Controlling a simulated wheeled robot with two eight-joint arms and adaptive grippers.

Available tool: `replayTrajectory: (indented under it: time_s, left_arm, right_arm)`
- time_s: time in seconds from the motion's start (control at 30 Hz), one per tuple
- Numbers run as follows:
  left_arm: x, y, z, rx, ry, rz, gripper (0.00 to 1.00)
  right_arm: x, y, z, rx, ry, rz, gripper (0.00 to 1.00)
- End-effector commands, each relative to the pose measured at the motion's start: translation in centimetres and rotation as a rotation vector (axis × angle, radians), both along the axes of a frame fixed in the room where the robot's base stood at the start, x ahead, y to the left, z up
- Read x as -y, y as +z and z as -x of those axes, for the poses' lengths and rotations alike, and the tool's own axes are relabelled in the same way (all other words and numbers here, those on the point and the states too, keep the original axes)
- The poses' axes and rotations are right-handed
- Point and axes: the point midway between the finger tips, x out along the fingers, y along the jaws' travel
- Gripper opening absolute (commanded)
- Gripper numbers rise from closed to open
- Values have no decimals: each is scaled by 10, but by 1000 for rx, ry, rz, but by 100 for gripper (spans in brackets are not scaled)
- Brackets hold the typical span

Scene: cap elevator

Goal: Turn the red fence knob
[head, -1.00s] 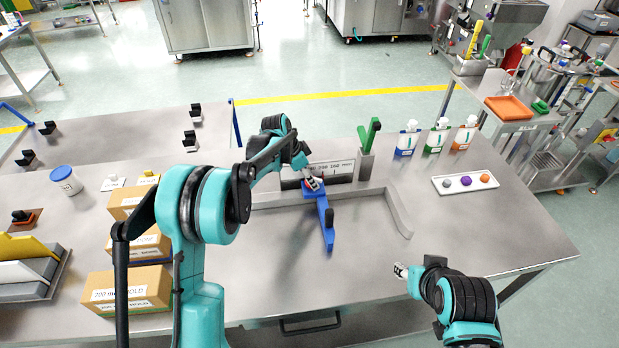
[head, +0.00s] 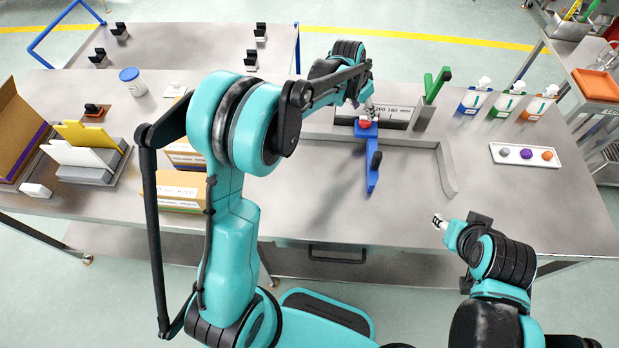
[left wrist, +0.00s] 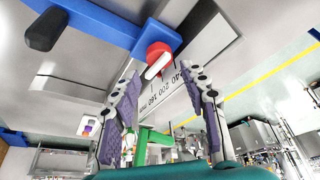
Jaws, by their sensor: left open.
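The red fence knob (head: 365,124) sits on the blue fence bracket (head: 371,172) at the back middle of the table. In the left wrist view the red knob (left wrist: 154,54) is round with a pale bar across its face. My left gripper (head: 367,109) is just above and behind the knob in the head view. In the left wrist view my left gripper (left wrist: 164,78) is open and empty, with the knob in front of the gap between its fingertips, apart from both. My right gripper (head: 439,221) is over the table's front right; its jaws are too small to judge.
A ruler plate (head: 398,115) stands behind the knob, and a holder with green-handled tools (head: 437,86) is to its right. A black handle (head: 376,160) sticks up from the bracket. A white tray (head: 524,155) with coloured balls lies right. The table's front middle is clear.

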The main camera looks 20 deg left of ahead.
Motion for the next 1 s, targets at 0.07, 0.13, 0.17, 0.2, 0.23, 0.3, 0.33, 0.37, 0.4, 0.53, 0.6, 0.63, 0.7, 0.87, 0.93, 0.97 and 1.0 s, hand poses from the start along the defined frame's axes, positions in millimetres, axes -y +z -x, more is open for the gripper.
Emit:
replayTrajectory:
  time_s: [0.07, 0.13, 0.17, 0.2, 0.23, 0.3, 0.33, 0.37, 0.4, 0.53, 0.6, 0.63, 0.7, 0.87, 0.93, 0.97, 1.0]
  left_arm:
    - [-3, 18, 6, 0, 1, 0, 44]
    - [-7, 18, 18, 6, 17, 0, 44]
    - [-8, 18, 23, 8, 27, 0, 44]
    - [-10, 19, 29, 13, 39, -1, 44]
    - [-12, 21, 34, 16, 47, -1, 44]
    - [-15, 23, 46, 24, 69, 0, 44]
    - [-17, 24, 51, 27, 78, 0, 44]
    - [-18, 24, 56, 30, 87, 1, 44]
    - [-20, 25, 64, 34, 99, 2, 44]
    - [-26, 26, 87, 50, 138, 3, 44]
    - [-30, 26, 100, 57, 157, 4, 44]
    - [-31, 25, 105, 61, 166, 5, 44]
    - [-34, 24, 118, 69, 186, 7, 44]
    - [-42, 17, 148, 89, 233, 10, 44]
    - [-45, 13, 162, 98, 252, 12, 44]
    - [-46, 11, 168, 101, 261, 13, 44]
    - [-48, 8, 175, 106, 273, 15, 44]
  right_arm:
    - [0, 5, 0, 0, 0, 0, 40]
    - [0, -6, 0, 0, 0, 0, 40]
    - [0, -10, 0, 0, 0, 0, 40]
    - [0, -15, 0, 0, 0, 0, 40]
    - [0, -18, 0, 0, 0, 0, 40]
    - [0, -25, 0, 0, 0, 0, 40]
    - [0, -28, 0, 0, 0, 0, 40]
    - [0, -31, 0, 0, 0, 0, 40]
    - [0, -34, 0, 0, 0, 0, 40]
    - [0, -47, 0, 0, 0, 0, 40]
    - [0, -53, 0, 0, 0, 0, 40]
    - [0, -56, 0, 0, 0, 0, 40]
    - [0, -63, 0, 0, 0, 0, 40]
    - [0, -78, 0, 0, 0, 0, 40]
    - [0, -85, 0, 0, 0, 0, 40]
    - [0, -88, 0, 0, 0, 0, 40]
    - [0, -91, 0, 0, 0, 0, 40]
